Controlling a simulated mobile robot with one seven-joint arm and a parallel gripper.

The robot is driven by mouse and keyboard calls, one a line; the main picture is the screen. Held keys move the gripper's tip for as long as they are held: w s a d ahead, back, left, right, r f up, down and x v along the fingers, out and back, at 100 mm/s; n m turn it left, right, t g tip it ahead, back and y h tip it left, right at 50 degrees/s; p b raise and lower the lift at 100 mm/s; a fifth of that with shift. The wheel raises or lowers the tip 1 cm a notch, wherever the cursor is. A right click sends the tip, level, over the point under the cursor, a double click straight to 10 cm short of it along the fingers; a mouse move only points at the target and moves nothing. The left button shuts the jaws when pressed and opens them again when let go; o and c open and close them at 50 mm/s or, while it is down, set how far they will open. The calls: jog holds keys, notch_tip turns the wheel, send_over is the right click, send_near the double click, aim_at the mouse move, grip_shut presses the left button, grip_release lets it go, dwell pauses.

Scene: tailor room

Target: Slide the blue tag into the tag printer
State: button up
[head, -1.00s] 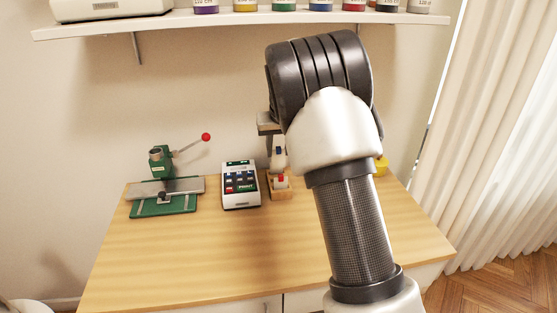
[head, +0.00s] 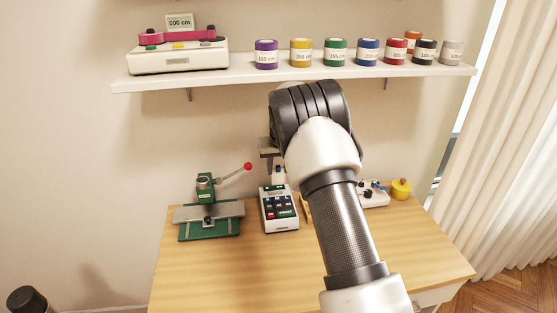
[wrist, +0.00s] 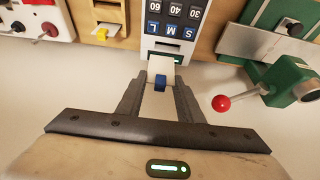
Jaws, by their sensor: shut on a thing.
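My gripper (wrist: 159,100) is shut on the blue tag (wrist: 160,82), a white strip with a small blue block on it. The strip points at the tag printer (wrist: 172,32), a white box with a dark keypad. In the wrist view the strip's far end is close to the printer's slotted edge; I cannot tell whether it touches or has entered. In the head view the printer (head: 279,211) stands upright on the table. The tag (head: 278,178) shows just above its back end, below my gripper (head: 274,163), which my arm mostly hides.
A green press with a red-knobbed lever (head: 209,210) stands left of the printer. A wooden holder (wrist: 98,14) stands beside the printer, mostly hidden by my arm in the head view. A shelf (head: 240,80) with jars hangs above. The table's front (head: 240,280) is clear.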

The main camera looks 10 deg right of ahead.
aim_at(276, 174)
jog(key=shift+w+a+f+b, duration=0.1)
jog(key=shift+a+f+b, duration=0.15)
jog(key=shift+f, duration=0.65)
jog(key=shift+w+a+f+b, duration=0.1)
jog(key=shift+a+f+b, duration=0.1)
jog(key=shift+f, duration=0.65)
jog(key=shift+f+b, duration=0.1)
jog(key=shift+b, duration=0.25)
dwell(0.5)
jog(key=shift+f+b, duration=1.6)
jog(key=shift+f, duration=0.7)
jog(key=o, duration=1.1)
jog(key=shift+c, duration=0.2)
jog(key=shift+r, duration=0.1)
jog(key=v, duration=1.2)
jog(key=shift+p, duration=0.3)
